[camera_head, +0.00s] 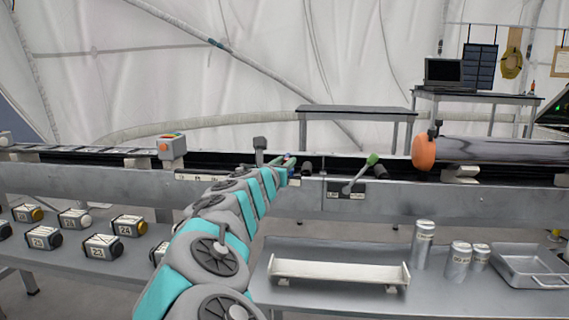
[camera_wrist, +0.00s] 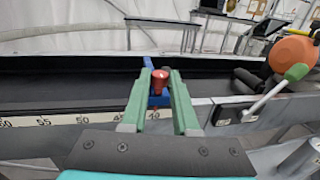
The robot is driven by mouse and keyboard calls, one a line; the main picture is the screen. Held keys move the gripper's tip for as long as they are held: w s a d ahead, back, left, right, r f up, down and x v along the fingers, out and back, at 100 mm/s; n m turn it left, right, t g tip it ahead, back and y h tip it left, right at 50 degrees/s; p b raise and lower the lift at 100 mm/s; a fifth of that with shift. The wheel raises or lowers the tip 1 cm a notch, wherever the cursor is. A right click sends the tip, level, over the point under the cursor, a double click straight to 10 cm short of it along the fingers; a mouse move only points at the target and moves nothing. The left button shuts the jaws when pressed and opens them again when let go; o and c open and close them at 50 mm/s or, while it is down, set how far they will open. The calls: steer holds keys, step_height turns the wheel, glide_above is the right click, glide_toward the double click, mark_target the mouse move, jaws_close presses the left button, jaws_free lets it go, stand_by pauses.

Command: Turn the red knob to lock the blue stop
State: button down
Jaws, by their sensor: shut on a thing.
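The red knob (camera_wrist: 159,82) is in the middle of the wrist view, between the two green fingers of my gripper (camera_wrist: 160,74). The fingers are shut on it. The blue stop (camera_wrist: 148,62) shows behind and just below the knob, on the rail beside the number scale. The fingers cover part of it. In the head view my gripper (camera_head: 288,166) reaches the rail near the picture's middle. There the knob and stop are too small and covered to make out clearly.
A green-handled lever (camera_head: 362,172) stands right of my gripper on the rail front. An orange-ended cylinder (camera_head: 425,151) lies farther right. Numbered blocks (camera_head: 103,246) lie on the lower left table. A white shelf piece (camera_head: 338,271) and metal cans (camera_head: 423,243) stand at lower right.

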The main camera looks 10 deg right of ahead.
stand_by(0.4)
steer(key=shift+w+a, duration=0.1)
steer(key=shift+a, duration=0.1)
steer(key=shift+m+g+h, duration=0.7)
steer(key=shift+m+h, duration=0.1)
steer(key=shift+h, duration=0.2)
steer(key=c, duration=0.7)
jaws_free()
